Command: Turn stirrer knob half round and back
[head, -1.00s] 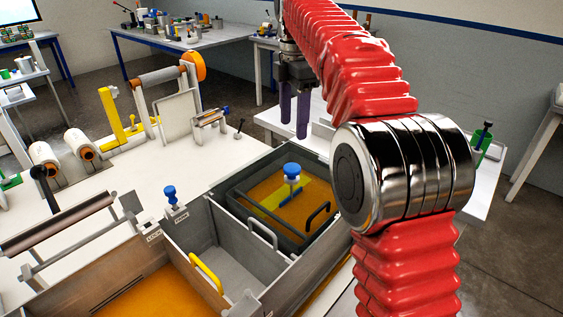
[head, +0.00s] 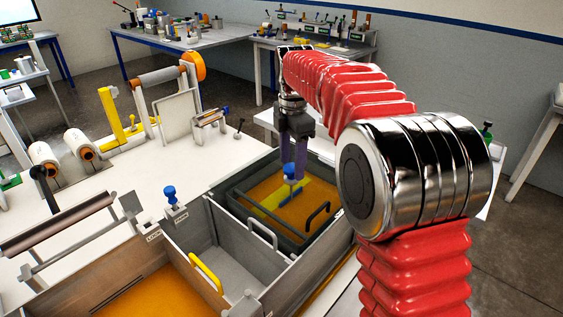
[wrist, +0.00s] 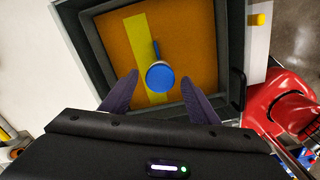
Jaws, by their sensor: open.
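The stirrer's blue knob (head: 289,170) stands upright on its stem above the amber resin. In the wrist view its round blue top (wrist: 160,76) shows between and slightly beyond the tips of my two purple fingers. My gripper (head: 294,158) is open, fingers pointing down, over the bath and close above the knob. It also shows in the wrist view (wrist: 160,82), with a gap on each side of the knob. A yellow strip (wrist: 142,45) lies by the stem. In the head view the fingers partly overlap the knob's surroundings, so contact cannot be told.
A grey empty compartment (head: 235,268) lies in front, with a yellow handle (head: 206,272). Another blue knob (head: 169,194) stands at left. White bench (head: 130,170) is clear left of the bath.

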